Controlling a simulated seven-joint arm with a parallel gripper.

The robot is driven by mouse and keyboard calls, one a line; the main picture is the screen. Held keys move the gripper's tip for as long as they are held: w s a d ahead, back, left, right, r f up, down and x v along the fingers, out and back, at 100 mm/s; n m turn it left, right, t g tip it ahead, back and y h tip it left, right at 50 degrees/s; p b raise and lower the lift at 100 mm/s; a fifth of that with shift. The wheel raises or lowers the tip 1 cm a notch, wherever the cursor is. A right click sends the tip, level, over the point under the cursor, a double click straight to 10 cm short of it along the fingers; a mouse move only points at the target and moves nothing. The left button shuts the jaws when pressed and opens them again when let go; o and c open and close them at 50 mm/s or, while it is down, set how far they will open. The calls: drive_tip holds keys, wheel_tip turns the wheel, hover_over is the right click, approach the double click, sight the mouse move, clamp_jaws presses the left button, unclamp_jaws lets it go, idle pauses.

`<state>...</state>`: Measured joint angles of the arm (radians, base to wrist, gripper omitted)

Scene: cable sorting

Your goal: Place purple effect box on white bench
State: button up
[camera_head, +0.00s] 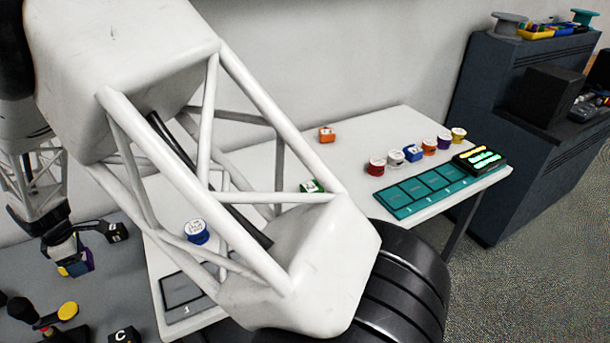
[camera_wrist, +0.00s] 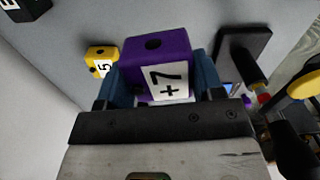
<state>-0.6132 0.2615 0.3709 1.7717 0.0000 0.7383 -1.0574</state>
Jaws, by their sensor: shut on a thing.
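The purple effect box (camera_wrist: 157,52), with a white label, sits between the blue fingers of my gripper (camera_wrist: 160,85) in the wrist view, and the gripper is shut on it. In the head view my gripper (camera_head: 75,264) is at the left, low over the grey table, and the box is small and partly hidden there. I cannot tell whether the box touches the table. The white bench (camera_head: 385,125) runs from the middle to the right, partly hidden behind my white arm.
A yellow box (camera_wrist: 101,61) stands close beside the purple box on the grey table (camera_head: 22,245). A black box (camera_head: 116,231) is nearby. The bench holds a blue spool (camera_head: 196,232), an orange box (camera_head: 326,135), a green box (camera_head: 312,187), a teal tray (camera_head: 405,208) and several spools.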

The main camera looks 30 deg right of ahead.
wheel_tip(320, 180, up, 11)
drive_tip(key=shift+m, duration=0.6)
drive_tip(key=w+d+f, duration=0.1)
drive_tip(key=w+d, duration=0.1)
drive_tip(key=d, duration=1.1)
drive_tip(key=w+d+f, duration=0.2)
drive_tip(key=d, duration=1.2)
drive_tip(key=w+d+f, duration=0.1)
drive_tip(key=w+d, duration=0.1)
drive_tip(key=d, duration=1.2)
drive_tip(key=shift+f, duration=0.95)
drive_tip(key=w, duration=0.5)
drive_tip(key=w+f, duration=0.1)
drive_tip(key=w, duration=0.4)
drive_tip(key=w+a, duration=0.1)
drive_tip(key=w, duration=0.5)
drive_tip(key=shift+f, duration=0.25)
